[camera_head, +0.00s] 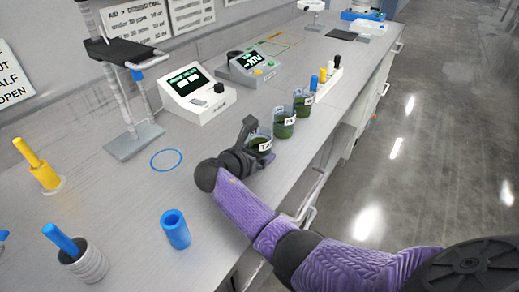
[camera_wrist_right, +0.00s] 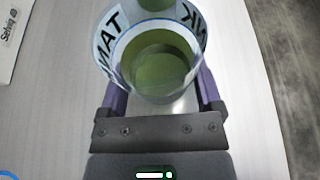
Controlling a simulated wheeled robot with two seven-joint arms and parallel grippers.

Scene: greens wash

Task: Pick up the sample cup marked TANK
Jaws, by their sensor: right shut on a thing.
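The sample cup marked TANK (camera_head: 262,144) is a clear cup of green liquid with a white label, standing at the near end of a row of cups on the bench. In the right wrist view the cup (camera_wrist_right: 153,62) shows the letters TANK on its label. My right gripper (camera_head: 256,146) is shut on this cup, with one finger on each side of it. I cannot tell whether its base touches the bench. My left gripper is not in view.
Two more green cups, the middle one (camera_head: 283,122) and the far one (camera_head: 303,103), stand just beyond. Behind are a white meter (camera_head: 200,92) and a grey meter (camera_head: 254,68). A blue cylinder (camera_head: 175,229) stands nearer. A blue ring (camera_head: 166,159) marks bare bench.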

